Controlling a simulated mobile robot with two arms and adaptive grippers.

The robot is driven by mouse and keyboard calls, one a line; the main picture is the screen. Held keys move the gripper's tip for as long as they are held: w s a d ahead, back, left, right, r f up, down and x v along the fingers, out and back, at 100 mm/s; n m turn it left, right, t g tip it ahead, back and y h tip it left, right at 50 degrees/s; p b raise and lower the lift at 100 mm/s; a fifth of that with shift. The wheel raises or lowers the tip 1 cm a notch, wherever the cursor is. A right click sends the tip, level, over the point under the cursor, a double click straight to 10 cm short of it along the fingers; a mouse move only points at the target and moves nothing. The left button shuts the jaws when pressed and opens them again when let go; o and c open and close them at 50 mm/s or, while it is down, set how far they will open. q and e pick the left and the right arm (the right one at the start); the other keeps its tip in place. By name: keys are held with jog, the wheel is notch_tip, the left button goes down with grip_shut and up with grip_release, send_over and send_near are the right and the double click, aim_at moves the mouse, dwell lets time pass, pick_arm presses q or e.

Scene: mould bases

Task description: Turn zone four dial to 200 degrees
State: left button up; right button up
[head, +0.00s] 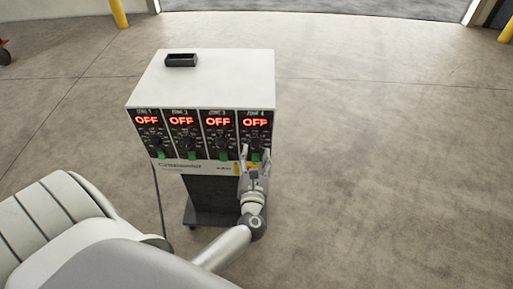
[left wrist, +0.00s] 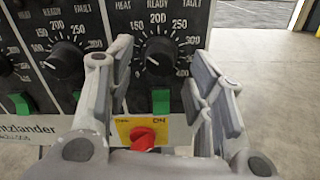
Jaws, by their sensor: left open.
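A white controller box (head: 215,80) carries a row of zone panels, each with a red OFF display. The zone four panel (head: 256,128) is the rightmost one. Its black dial (left wrist: 160,56) shows in the left wrist view between my fingers, with numbers around it; the pointer's exact setting is hard to read. A green switch (left wrist: 161,101) sits below the dial. My left gripper (head: 256,157) is open in front of the lower part of the zone four panel. In the left wrist view its two fingers (left wrist: 168,85) stand either side of the dial, apart from it.
A red knob on a yellow plate (left wrist: 145,137) sits below the zone four panel. The zone three dial (left wrist: 66,60) is close on the left. The box stands on a dark base (head: 212,200) with a cable at its left. The floor around is clear.

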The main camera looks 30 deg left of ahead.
aim_at(255, 149)
pick_arm(q)
jog(key=shift+x, duration=1.6)
pick_arm(e)
jog(key=shift+d+r, duration=0.2)
jog(key=shift+d, duration=0.4)
pick_arm(q)
jog(key=c, duration=1)
